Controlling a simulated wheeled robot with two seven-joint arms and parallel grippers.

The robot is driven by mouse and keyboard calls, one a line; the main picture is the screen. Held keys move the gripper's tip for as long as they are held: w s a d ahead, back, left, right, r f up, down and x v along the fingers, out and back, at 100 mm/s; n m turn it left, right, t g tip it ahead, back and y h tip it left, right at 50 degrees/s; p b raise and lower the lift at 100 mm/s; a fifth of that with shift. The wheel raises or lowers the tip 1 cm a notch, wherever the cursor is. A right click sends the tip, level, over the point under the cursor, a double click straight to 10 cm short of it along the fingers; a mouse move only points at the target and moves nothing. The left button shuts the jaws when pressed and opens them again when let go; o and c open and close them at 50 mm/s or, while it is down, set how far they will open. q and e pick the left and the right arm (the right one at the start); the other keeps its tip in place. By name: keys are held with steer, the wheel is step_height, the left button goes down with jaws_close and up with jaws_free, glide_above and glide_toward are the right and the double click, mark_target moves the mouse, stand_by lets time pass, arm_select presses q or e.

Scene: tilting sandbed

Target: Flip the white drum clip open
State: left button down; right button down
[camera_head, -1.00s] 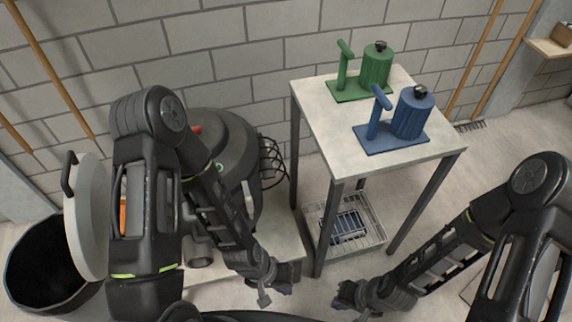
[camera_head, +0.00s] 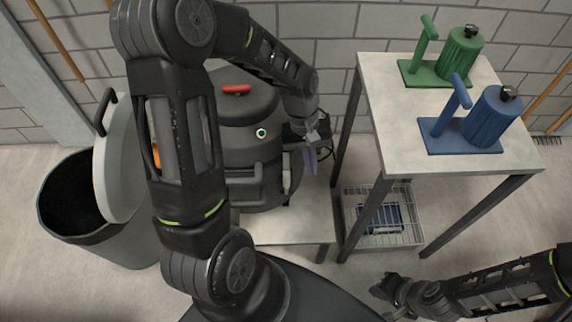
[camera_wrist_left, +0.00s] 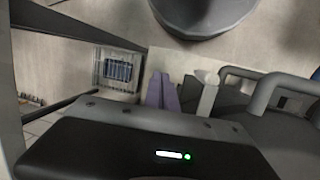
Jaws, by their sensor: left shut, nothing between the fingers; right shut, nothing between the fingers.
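The dark grey drum (camera_head: 235,110) stands on a low pale platform, partly hidden behind my left arm. Its white clip (camera_head: 287,173) is a narrow upright piece on the drum's front right side; it also shows in the left wrist view (camera_wrist_left: 208,93). My left gripper (camera_head: 311,163) is shut and empty, its purple fingers pointing down just right of the clip. In the left wrist view its fingers (camera_wrist_left: 163,92) stand beside the clip with a small gap. My right gripper (camera_head: 384,288) is shut and empty, low at the right, far from the drum.
A pale table (camera_head: 395,145) stands right of the drum, carrying a green device (camera_head: 460,52) and a blue device (camera_head: 492,118). A wire basket (camera_head: 385,235) sits beneath it. A black bin (camera_head: 65,225) with a raised pale lid (camera_head: 118,160) stands left. Grey handles (camera_wrist_left: 265,95) stick out beside the clip.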

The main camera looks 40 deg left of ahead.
mark_target(287, 183)
arm_select(q)
steer(key=s+a+r+n+y+b, duration=0.1)
steer(key=s+a+r+n, duration=0.1)
steer(key=a+r, duration=0.5)
step_height(287, 183, up, 2)
steer(key=shift+a+r+n+g, duration=0.15)
steer(key=shift+a+n+g, duration=0.2)
steer(key=shift+n+g, duration=0.05)
steer(key=x, duration=1)
steer(key=shift+b, duration=0.4)
steer(key=shift+d, duration=0.1)
